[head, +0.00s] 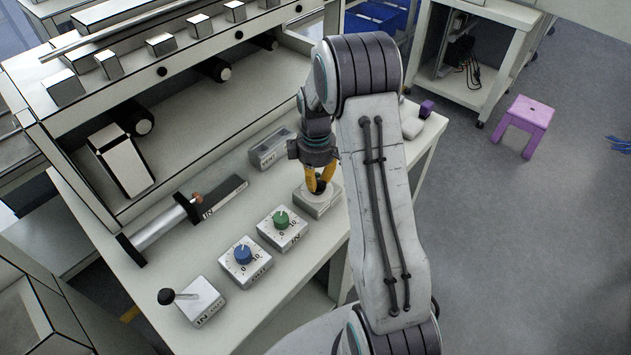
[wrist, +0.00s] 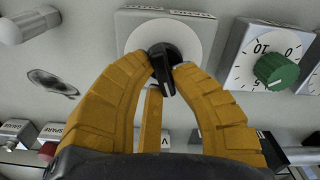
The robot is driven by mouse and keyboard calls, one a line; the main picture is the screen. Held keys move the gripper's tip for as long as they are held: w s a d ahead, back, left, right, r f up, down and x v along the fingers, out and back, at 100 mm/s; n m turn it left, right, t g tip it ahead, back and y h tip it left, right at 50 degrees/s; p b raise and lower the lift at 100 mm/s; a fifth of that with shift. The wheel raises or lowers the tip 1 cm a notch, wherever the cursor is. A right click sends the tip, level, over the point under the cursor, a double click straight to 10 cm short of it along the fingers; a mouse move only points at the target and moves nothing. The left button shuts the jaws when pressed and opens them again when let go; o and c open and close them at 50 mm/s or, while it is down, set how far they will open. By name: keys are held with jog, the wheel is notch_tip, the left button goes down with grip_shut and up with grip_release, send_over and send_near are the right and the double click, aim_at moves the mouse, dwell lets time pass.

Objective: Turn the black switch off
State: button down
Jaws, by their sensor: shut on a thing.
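The black switch (wrist: 163,66) is a small black rotary handle on a white round plate in the wrist view. Its white box (head: 314,204) stands on the bench in the head view, partly behind my gripper. My gripper (head: 319,184) has yellow fingers and points down over this box. In the wrist view the fingertips of my gripper (wrist: 160,72) close around the black handle, one on each side. The handle looks slightly slanted.
A green dial (head: 281,219) and a blue dial (head: 243,253) stand left of the switch. A black-knobbed lever (head: 180,296) is at the front left. A grey VENT box (head: 270,150) lies behind. A purple stool (head: 523,124) stands on the floor at right.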

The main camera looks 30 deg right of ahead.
jog(key=shift+d+f+m+b, duration=0.1)
jog(key=shift+m+b, duration=0.4)
jog(key=shift+m, duration=1.5)
jog(key=c, duration=1.1)
grip_release()
jog(key=shift+o, duration=0.2)
jog(key=shift+r, duration=0.2)
notch_tip(320, 180, up, 12)
jog(key=shift+f, duration=0.15)
